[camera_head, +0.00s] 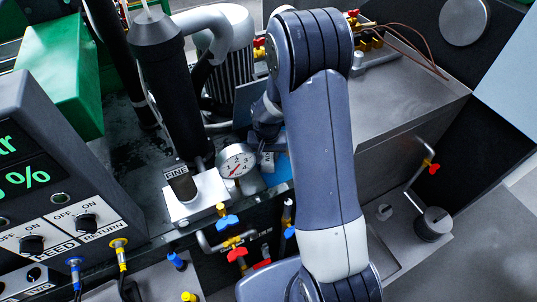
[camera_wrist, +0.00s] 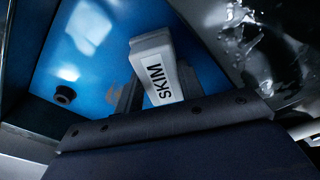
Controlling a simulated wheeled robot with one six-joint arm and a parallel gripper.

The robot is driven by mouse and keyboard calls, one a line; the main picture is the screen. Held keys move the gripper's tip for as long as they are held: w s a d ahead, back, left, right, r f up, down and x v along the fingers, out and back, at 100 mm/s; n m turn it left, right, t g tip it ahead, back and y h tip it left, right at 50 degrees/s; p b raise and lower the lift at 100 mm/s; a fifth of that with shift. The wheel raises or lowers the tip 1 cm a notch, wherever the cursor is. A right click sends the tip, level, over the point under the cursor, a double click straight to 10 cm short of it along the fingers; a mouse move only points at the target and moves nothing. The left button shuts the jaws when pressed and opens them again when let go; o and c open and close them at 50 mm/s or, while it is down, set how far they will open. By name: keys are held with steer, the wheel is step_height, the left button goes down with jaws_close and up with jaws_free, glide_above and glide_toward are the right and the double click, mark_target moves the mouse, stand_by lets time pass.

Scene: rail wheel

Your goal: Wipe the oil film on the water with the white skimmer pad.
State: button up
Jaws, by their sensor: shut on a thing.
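The white skimmer pad (camera_wrist: 152,55), marked SKIM, is held between the dark fingers of my gripper (camera_wrist: 158,84) in the wrist view. My gripper is shut on it. The pad is tilted in the picture and lies over the blue water (camera_wrist: 100,70); I cannot tell whether it touches the surface. Pale patches show on the water at its upper left, but I cannot tell film from reflection. In the head view my arm hides most of the gripper and pad, and only a small piece of blue water (camera_head: 283,172) shows beside the arm.
A round dial gauge (camera_head: 237,161) and a block marked FINE (camera_head: 196,194) stand close left of my arm. Valves with blue handles (camera_head: 228,221) are in front. A dark round fitting (camera_wrist: 65,94) sits in the blue area. A grey metal box (camera_head: 405,95) is at right.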

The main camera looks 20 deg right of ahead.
steer(key=shift+w+d+r, duration=0.2)
steer(key=shift+d, duration=0.5)
steer(key=shift+w+d+r, duration=0.15)
steer(key=shift+d, duration=0.5)
steer(key=shift+w+d+f+b, duration=0.1)
steer(key=shift+w+d+b, duration=0.15)
steer(key=shift+d, duration=1.1)
steer(key=shift+w+d+f+b, duration=0.15)
steer(key=shift+w+d, duration=0.1)
steer(key=shift+d, duration=1.15)
steer(key=shift+w+d+f+b, duration=0.1)
steer(key=shift+w+d+b, duration=0.15)
steer(key=shift+d, duration=1.1)
steer(key=shift+r+p, duration=1.9)
steer(key=shift+r, duration=1.1)
step_height(320, 180, up, 3)
steer(key=shift+p, duration=0.9)
steer(key=shift+f, duration=0.15)
